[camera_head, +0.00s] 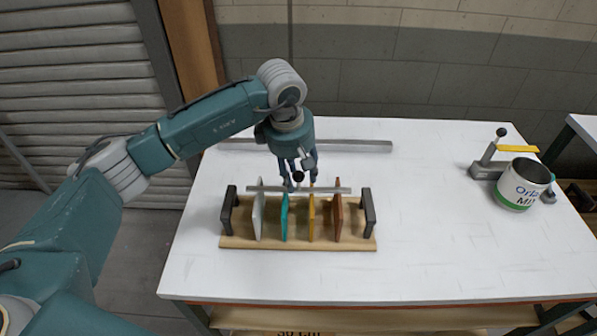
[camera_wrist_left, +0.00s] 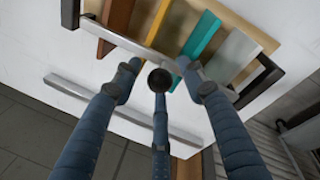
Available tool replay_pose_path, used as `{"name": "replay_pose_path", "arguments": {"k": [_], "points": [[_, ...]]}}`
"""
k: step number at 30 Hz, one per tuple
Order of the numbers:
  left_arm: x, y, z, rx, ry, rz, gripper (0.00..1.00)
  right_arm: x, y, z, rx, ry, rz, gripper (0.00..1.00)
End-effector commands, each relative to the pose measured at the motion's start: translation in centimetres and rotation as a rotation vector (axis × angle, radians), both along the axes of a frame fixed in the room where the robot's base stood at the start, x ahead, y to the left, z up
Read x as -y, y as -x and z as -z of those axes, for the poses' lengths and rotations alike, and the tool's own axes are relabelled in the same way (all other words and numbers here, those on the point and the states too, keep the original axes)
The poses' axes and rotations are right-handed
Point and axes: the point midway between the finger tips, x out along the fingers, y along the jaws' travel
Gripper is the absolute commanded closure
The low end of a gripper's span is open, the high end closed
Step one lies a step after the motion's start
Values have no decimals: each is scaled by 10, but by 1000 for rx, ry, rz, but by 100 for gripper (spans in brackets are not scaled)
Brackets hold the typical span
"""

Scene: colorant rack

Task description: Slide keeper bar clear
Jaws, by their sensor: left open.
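The keeper bar (camera_head: 330,190) is a thin grey metal bar lying across the top of the colorant rack (camera_head: 270,244). It also shows in the left wrist view (camera_wrist_left: 122,42), running diagonally. A black ball knob (camera_head: 298,176) sits at the bar's middle and shows in the wrist view (camera_wrist_left: 160,80). My left gripper (camera_head: 298,170) reaches down from behind the rack and is open. In the wrist view its fingers (camera_wrist_left: 163,88) are spread around the knob; contact cannot be told. My right gripper is not in view.
The rack holds upright white (camera_head: 259,217), teal (camera_head: 284,217), yellow (camera_head: 311,218) and brown (camera_head: 338,218) plates between dark end posts (camera_head: 369,212). A grey rail (camera_head: 350,146) lies behind. A can (camera_head: 522,185) and a lever device (camera_head: 487,168) stand at right. The table between is clear.

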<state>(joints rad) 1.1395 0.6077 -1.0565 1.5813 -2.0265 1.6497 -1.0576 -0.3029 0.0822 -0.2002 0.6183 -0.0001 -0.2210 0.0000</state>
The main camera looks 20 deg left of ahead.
Motion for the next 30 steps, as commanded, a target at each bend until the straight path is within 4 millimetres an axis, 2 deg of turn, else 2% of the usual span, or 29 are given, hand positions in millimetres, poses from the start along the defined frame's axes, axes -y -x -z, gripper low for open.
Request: {"name": "replay_pose_path", "arguments": {"k": [4, 12, 18, 25, 30], "points": [[0, -1, 8, 1, 0, 0, 58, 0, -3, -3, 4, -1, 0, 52], [1, -2, 9, 1, 0, 1, 60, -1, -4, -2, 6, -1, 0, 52], [1, -2, 9, 2, 0, 1, 100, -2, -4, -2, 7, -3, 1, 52], [0, -6, 10, 3, 1, 0, 100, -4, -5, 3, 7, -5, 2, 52], [-8, -33, 14, 6, 1, -4, 100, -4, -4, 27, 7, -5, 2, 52]]}}
